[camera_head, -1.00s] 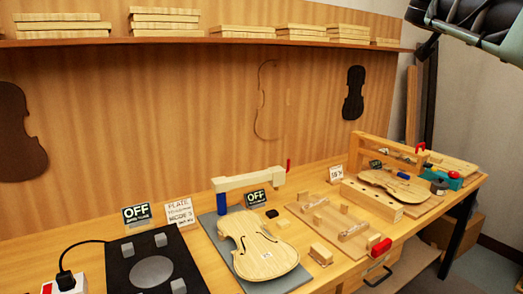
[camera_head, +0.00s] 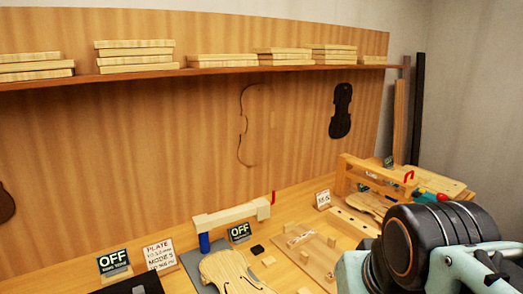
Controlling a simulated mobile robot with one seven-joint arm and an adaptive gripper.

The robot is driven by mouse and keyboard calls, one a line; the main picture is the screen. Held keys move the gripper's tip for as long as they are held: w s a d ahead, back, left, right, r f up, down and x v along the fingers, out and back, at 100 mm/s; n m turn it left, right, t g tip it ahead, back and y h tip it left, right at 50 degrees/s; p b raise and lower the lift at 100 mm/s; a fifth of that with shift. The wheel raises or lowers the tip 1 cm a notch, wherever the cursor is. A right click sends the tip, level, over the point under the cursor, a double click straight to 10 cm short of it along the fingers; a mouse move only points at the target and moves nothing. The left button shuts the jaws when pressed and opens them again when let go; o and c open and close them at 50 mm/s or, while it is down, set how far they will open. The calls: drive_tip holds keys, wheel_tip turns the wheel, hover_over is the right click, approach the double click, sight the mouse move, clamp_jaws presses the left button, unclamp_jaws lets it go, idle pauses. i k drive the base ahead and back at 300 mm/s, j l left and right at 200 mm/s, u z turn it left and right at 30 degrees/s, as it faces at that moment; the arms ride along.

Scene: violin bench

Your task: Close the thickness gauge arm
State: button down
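A pale gauge-like arm (camera_head: 232,214) spans the back of a grey base (camera_head: 190,262). A blue post (camera_head: 204,242) stands under its left end, and a thin red lever (camera_head: 273,197) rises at its right end. I cannot tell from here whether this arm is open or closed. A violin plate (camera_head: 232,272) lies in front of it, cut off by the lower picture edge. A small OFF sign (camera_head: 239,232) stands beside it. Thick dark and pale green links of my arm fill the lower right; my gripper's fingertips do not show.
Another wooden frame (camera_head: 375,174) with a red lever (camera_head: 409,176) stands at the right, with a violin plate (camera_head: 368,203) below it. My arm hides part of the bench there. Wood stacks line the shelf (camera_head: 190,74). Another OFF sign (camera_head: 112,261) stands at the front left.

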sight(260, 208)
drive_tip(key=u, duration=0.5)
drive_tip(key=i+l+u, duration=0.1)
drive_tip(key=l+u, duration=0.9)
drive_tip(key=l, duration=1.3)
drive_tip(key=k+l+u, duration=0.15)
drive_tip(key=l, duration=0.65)
drive_tip(key=k+l, duration=0.15)
drive_tip(key=k, duration=0.5)
drive_tip(key=i+j+z, duration=0.1)
drive_tip(key=i, duration=0.75)
